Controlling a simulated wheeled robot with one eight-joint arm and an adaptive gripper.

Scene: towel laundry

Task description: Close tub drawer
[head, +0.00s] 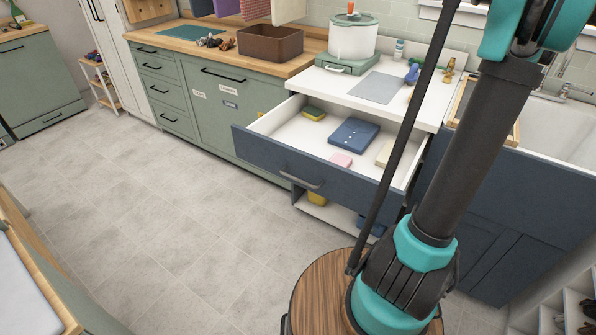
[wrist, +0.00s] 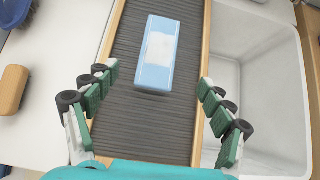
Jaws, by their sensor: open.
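The drawer (head: 291,171) with a dark blue front and a dark bar handle (head: 302,178) stands pulled out under the white counter in the head view. Inside it lie a folded blue cloth-like item (head: 353,134), a yellow-green sponge (head: 314,113), a pink piece (head: 341,160) and a cream item at the right. My gripper (wrist: 158,76) is open in the wrist view, its fingers spread above a ribbed washboard (wrist: 150,122). A blue and white block (wrist: 156,55) lies on the washboard between and beyond the fingers, untouched. The gripper is outside the head view.
The white sink basin (wrist: 255,65) lies right of the washboard. A brown block-like item (wrist: 13,88) is at left. In the head view, a cooker-like pot (head: 353,40) and a brown bin (head: 270,43) stand on counters. The floor (head: 150,210) before the drawer is clear.

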